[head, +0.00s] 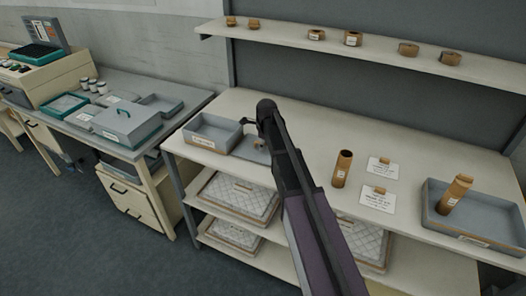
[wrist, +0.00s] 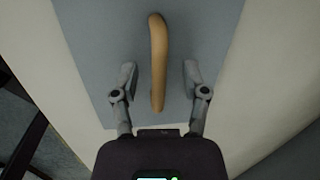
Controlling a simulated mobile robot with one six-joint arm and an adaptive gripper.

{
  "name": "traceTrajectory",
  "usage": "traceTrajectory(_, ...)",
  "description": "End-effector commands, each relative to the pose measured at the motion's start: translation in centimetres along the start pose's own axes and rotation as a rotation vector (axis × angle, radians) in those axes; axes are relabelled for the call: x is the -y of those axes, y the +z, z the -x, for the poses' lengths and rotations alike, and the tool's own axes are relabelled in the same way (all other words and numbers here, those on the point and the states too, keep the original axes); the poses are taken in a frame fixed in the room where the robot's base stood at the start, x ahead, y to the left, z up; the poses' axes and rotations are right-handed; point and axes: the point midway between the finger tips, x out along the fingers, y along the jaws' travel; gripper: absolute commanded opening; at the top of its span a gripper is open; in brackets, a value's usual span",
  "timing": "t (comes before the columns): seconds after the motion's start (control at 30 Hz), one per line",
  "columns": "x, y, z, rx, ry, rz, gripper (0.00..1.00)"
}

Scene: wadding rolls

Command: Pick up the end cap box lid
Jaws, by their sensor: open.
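The end cap box lid is a flat grey panel with a tan bar handle. It lies on the bench top in the head view (head: 251,155), partly hidden by my arm, and fills the middle of the wrist view (wrist: 95,40). The handle (wrist: 158,62) runs up and down in the wrist view. My gripper (wrist: 159,80) is open above the lid, its fingers on either side of the lower part of the handle with a gap on both sides. Whether the fingers are down at the handle's height I cannot tell.
A grey open box (head: 213,131) with a label stands just left of the lid. A brown tube (head: 342,168) and two cards stand to the right, then a grey tray (head: 478,222) holding another tube. A shelf (head: 375,44) with small brown rolls runs above.

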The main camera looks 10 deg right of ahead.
Motion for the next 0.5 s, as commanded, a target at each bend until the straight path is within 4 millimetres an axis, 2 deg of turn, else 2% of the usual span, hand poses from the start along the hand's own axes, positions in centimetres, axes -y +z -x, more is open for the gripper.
traceTrajectory(0.03, -0.01, 0.01, 0.00, 0.000, 0.000, 0.000, 0.46)
traceTrajectory(0.1, 0.00, 0.01, 0.00, 0.000, 0.000, 0.000, 0.25)
traceTrajectory(0.2, -0.01, 0.02, 0.00, 0.000, 0.000, 0.000, 0.00)
traceTrajectory(0.5, -0.01, 0.03, -0.01, 0.000, 0.000, 0.001, 0.00)
